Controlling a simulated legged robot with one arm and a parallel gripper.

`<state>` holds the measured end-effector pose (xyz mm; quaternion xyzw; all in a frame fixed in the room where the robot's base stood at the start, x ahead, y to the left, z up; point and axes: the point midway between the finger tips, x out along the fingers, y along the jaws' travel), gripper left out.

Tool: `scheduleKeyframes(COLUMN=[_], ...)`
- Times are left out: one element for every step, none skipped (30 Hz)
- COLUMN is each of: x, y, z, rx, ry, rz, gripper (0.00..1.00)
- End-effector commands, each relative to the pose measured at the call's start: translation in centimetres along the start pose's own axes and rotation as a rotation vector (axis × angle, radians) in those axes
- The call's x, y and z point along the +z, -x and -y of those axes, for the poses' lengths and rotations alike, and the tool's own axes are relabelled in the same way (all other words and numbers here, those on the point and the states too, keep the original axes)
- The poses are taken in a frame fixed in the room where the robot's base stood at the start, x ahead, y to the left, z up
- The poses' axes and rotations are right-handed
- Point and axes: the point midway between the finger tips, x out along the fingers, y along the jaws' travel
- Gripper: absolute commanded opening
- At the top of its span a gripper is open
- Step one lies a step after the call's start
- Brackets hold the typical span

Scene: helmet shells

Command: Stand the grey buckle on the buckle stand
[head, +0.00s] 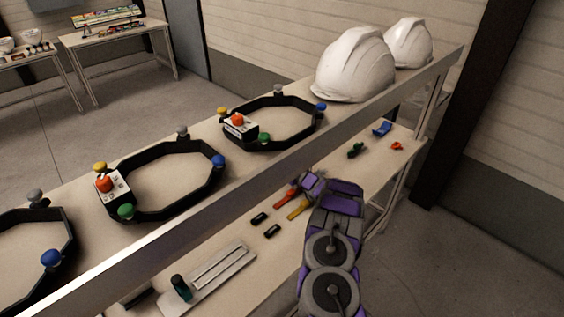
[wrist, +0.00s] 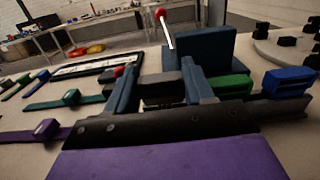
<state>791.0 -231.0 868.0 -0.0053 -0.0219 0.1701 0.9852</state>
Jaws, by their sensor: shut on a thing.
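My gripper (wrist: 160,88) is shut on a small dark grey block, which I take to be the grey buckle (wrist: 160,90). It sits between the two blue-grey fingers in the wrist view. A green buckle (wrist: 232,85) and a blue buckle (wrist: 288,82) show just right of the fingers. In the head view my gripper (head: 309,184) is over the lower bench, by the red (head: 286,197) and yellow (head: 298,208) pieces; the held buckle cannot be made out there.
Straps with purple (wrist: 47,129), blue and green buckles lie at left in the wrist view. A red-knobbed lever (wrist: 165,28) rises behind the fingers. In the head view, an upper shelf edge (head: 250,178) runs above the bench, with black octagonal frames and white helmets (head: 355,65) on it.

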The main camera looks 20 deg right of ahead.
Motion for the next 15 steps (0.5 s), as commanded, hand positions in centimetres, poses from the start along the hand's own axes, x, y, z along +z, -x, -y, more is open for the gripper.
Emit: scheduleKeyframes(x=[-0.1, -0.2, -0.3, -0.4, -0.5, -0.6, -0.7, -0.7, -0.8, -0.9, -1.0, -1.1, -1.2, -1.3, -1.4], y=[0.0, 0.0, 0.0, 0.0, 0.0, 0.0, 0.0, 0.0, 0.0, 0.0, 0.0, 0.0, 0.0, 0.0, 0.0], z=[0.0, 0.0, -0.1, -0.1, -0.1, -0.1, -0.1, -0.1, -0.1, -0.1, -0.1, -0.1, -0.1, -0.1, -0.1], rx=[0.0, 0.0, 0.0, 0.001, 0.001, 0.001, 0.001, 0.001, 0.001, 0.001, 0.001, 0.001, 0.001, 0.001, 0.001], ry=[0.0, -0.001, -0.001, -0.001, -0.001, -0.001, -0.001, -0.001, -0.001, -0.001, -0.001, -0.002, -0.002, -0.002, -0.002], rz=[0.0, -0.001, -0.001, -0.001, -0.001, -0.001, -0.001, -0.001, -0.001, -0.001, -0.001, -0.002, -0.002, -0.002, -0.002], gripper=[0.23, 0.23, 0.23, 0.23, 0.23, 0.23, 0.23, 0.23, 0.23, 0.23, 0.23, 0.23, 0.23, 0.23, 0.23])
